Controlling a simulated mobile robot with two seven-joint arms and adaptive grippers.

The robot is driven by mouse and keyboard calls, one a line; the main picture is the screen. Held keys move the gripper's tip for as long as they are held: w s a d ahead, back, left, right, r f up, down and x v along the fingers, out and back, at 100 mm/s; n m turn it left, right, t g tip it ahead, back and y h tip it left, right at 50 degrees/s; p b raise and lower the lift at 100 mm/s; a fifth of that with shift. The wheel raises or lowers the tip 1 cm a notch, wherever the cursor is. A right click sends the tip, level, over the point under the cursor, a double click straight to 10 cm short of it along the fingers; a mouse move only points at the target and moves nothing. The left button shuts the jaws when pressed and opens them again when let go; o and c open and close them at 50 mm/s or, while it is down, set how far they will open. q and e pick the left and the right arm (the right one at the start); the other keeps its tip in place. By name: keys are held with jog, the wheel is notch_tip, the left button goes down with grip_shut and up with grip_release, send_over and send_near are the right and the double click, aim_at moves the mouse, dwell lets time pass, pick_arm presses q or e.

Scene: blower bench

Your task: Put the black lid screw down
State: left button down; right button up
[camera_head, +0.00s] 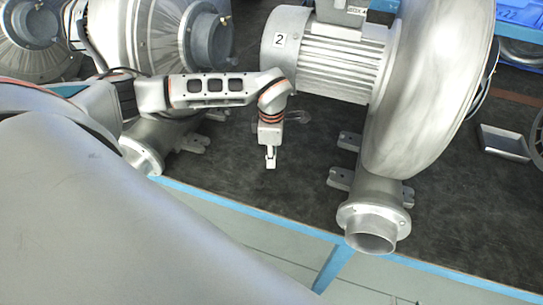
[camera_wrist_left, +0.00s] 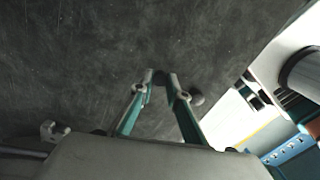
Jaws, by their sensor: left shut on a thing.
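My left gripper (camera_head: 271,160) hangs fingers down over the dark bench mat, left of the blower marked 2. In the left wrist view the two fingertips (camera_wrist_left: 160,78) are close together with a narrow dark gap between them. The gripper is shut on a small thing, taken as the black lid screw. The screw is too dark against the mat to make out clearly. The mat (camera_wrist_left: 70,60) under the fingers looks bare. My right gripper is not in view.
The blower marked 2 (camera_head: 330,55) stands close to the right of the gripper, with its outlet flange (camera_head: 372,225) over the bench's blue front edge (camera_head: 225,200). Another blower (camera_head: 165,35) stands at the left. A shallow metal tray (camera_head: 503,142) lies far right. Bare mat lies around the gripper.

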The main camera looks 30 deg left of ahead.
pick_arm(q)
jog(key=shift+f, duration=0.3)
jog(key=c, duration=2)
grip_release()
jog(key=shift+o, duration=0.2)
notch_tip(320, 180, up, 13)
jog(key=shift+f, duration=0.2)
